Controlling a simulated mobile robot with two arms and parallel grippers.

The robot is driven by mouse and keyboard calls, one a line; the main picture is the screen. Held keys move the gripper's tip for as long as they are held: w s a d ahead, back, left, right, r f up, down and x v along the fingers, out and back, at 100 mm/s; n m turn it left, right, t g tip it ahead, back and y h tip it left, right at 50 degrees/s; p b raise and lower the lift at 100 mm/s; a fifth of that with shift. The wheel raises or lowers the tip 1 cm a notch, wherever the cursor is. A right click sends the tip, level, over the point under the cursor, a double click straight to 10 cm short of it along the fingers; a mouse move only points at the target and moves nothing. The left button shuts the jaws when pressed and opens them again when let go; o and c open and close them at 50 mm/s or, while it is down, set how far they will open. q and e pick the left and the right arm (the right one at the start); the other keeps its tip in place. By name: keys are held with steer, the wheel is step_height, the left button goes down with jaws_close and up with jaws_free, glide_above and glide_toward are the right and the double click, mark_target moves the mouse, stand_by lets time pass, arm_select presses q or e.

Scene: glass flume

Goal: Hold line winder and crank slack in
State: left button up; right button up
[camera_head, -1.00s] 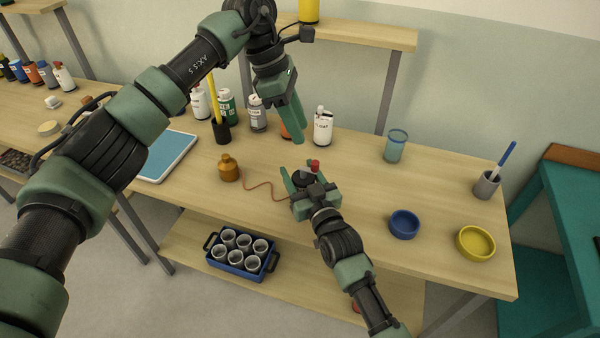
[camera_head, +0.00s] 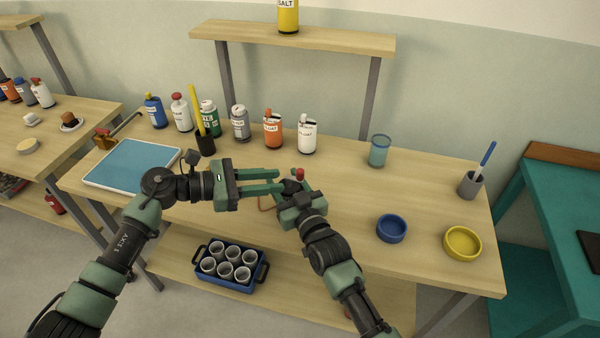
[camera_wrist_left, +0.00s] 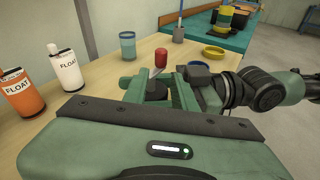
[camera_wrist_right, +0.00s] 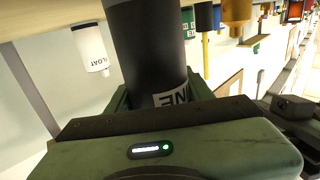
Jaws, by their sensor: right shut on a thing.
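The line winder is a dark drum with a red crank knob (camera_head: 300,174) on top. My right gripper (camera_head: 288,192) is shut on it above the table. In the right wrist view the winder's black body (camera_wrist_right: 145,45) fills the jaws, with part of a white label showing. My left gripper (camera_head: 279,181) is open and level, its fingers pointing right toward the knob. In the left wrist view the red knob (camera_wrist_left: 161,57) stands ahead, in line with the gap between the fingers; contact cannot be told.
Several bottles, including orange (camera_head: 273,130) and white (camera_head: 307,135) ones, stand along the back. A teal glass (camera_head: 379,152), blue bowl (camera_head: 392,229) and yellow bowl (camera_head: 463,243) are to the right. A blue tray (camera_head: 135,165) lies left. A crate of cups (camera_head: 228,286) sits on the lower shelf.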

mark_target(300, 179)
arm_select(q)
steer(key=s+a+n+t+h, duration=0.1)
steer(key=s+a+n+t, duration=0.2)
steer(key=s+n+t, duration=0.1)
steer(key=x, duration=1.1)
steer(key=shift+w+d+r, duration=0.15)
steer(key=shift+w+d, duration=0.05)
steer(key=shift+w, duration=0.2)
jaws_close()
